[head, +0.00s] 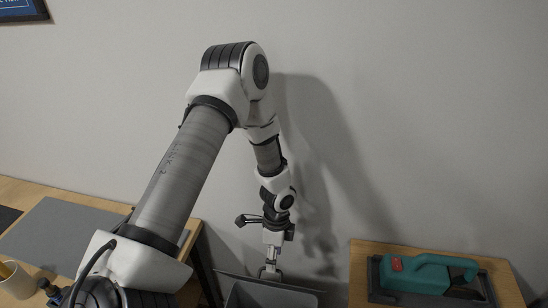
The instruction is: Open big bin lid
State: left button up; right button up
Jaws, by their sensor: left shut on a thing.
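A big dark grey bin (272,299) stands at the bottom centre, between the two tables and close to the wall. Only its upper part shows; the picture's bottom edge cuts off the rest. A thin dark edge, apparently the bin lid (302,287), runs across the bin's wall-side top. My left gripper (270,272) points down at the middle of this edge and is shut on it. How far the lid is raised is hard to tell from this angle. My right gripper is not in view.
At right, a wooden table (358,262) bears a green power tool (428,272) in a dark tray. A plain wall stands close behind the bin.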

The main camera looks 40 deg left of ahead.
pick_arm(q)
jog(key=v, duration=1.2)
jog(key=g+y, duration=0.1)
jog(key=g, duration=0.3)
send_over(258, 279)
jog(key=shift+m, duration=0.4)
notch_tip(258, 279, down, 8)
jog(key=shift+r, duration=0.1)
jog(key=s+d+f+n+t, duration=0.2)
jog(key=s+d+f+n, duration=0.6)
jog(key=s, duration=0.4)
jog(key=shift+s+d+f, duration=0.15)
jog(key=shift+d+f, duration=0.25)
jog(key=shift+f, duration=0.3)
jog(key=w+n+t, duration=0.2)
jog(key=w+a+n+t, duration=0.1)
jog(key=w+n+t, duration=0.1)
jog(key=w+n, duration=0.1)
jog(key=shift+w+a+f, duration=0.1)
jog(key=shift+w+f, duration=0.1)
jog(key=shift+w, duration=0.15)
jog(key=shift+c, duration=1.4)
